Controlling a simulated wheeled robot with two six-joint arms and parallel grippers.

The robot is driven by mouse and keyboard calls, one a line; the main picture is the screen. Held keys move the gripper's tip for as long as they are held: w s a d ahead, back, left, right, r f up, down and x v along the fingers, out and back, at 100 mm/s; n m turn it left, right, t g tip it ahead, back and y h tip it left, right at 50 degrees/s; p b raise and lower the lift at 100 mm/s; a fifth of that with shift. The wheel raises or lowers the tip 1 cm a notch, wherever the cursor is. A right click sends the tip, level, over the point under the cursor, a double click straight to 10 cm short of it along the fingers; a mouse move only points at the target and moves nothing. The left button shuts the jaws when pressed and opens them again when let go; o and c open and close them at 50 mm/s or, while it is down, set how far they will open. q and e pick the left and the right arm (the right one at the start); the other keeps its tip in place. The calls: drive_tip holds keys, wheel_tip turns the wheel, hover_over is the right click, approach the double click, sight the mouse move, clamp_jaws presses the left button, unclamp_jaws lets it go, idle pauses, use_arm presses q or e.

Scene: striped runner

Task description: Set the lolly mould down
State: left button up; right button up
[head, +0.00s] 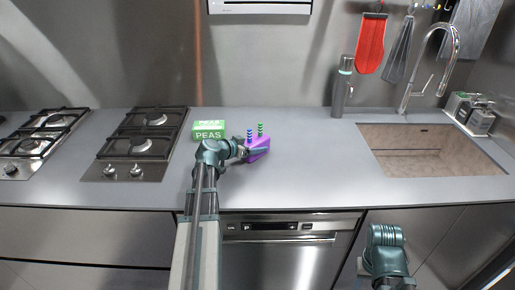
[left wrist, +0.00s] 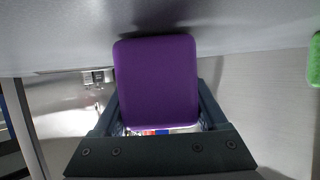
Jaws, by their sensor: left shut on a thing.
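The lolly mould (head: 259,143) is a purple block with blue and green striped sticks standing up from it. It is at the counter's middle, right of the peas box, and looks slightly tilted in the head view. My left gripper (head: 256,152) is shut on it. In the left wrist view the mould's flat purple face (left wrist: 156,80) fills the space between the two dark fingers. Whether its underside touches the counter (head: 310,165) I cannot tell. My right arm shows at the lower right of the head view, but its fingers are not seen.
A green peas box (head: 209,134) stands just left of the mould. Gas hobs (head: 137,146) lie further left. A grey bottle (head: 342,88) stands at the back, and a sink (head: 432,140) is at the right. The counter between mould and sink is clear.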

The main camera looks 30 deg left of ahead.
use_arm(q)
drive_tip(key=shift+f, duration=0.2)
drive_tip(key=o, duration=1.6)
drive_tip(key=shift+r, duration=0.1)
drive_tip(key=shift+c, duration=0.2)
drive_tip(key=shift+r, duration=0.1)
drive_tip(key=shift+s+r, duration=0.1)
drive_tip(key=shift+r, duration=0.1)
drive_tip(key=p+v, duration=0.4)
drive_tip(key=v, duration=0.7)
drive_tip(key=shift+s+a+p, duration=0.1)
drive_tip(key=shift+s+p, duration=0.2)
drive_tip(key=shift+s, duration=0.05)
